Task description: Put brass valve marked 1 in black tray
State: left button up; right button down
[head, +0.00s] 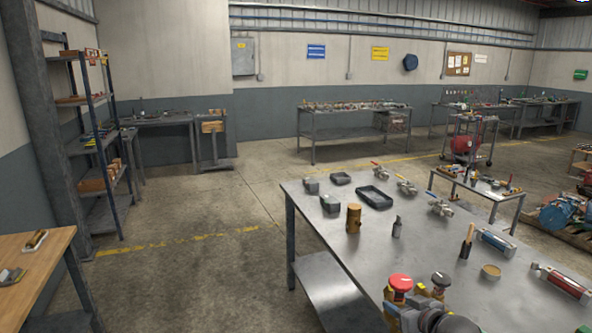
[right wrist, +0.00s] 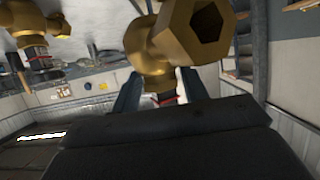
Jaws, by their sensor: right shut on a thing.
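The black tray (head: 376,206) lies on the steel table, left of its middle in the head view, and looks empty. At the table's near edge are a red-knobbed brass valve (head: 398,285) and a black-knobbed brass valve (head: 440,280). My right gripper (head: 421,293) is there, partly hidden among them. In the right wrist view its fingers (right wrist: 160,88) are shut on a brass valve (right wrist: 150,45) with a hexagonal end. Another brass valve (right wrist: 20,35) shows at left. I cannot read a number 1 on any valve. My left gripper is out of view.
The table's front left is bare.

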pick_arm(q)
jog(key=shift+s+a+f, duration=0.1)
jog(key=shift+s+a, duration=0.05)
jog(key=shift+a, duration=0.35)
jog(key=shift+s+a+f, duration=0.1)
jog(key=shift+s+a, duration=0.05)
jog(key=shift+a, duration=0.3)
pick_arm(e)
jog(key=s+a+f+m+h, duration=0.3)
jog(key=s+a+f+h, duration=0.1)
jog(key=s+a+f, duration=0.2)
jog(key=shift+s+a+f+m+t, duration=0.35)
jog(key=shift+s+f, duration=0.25)
jog(key=shift+s, duration=0.4)
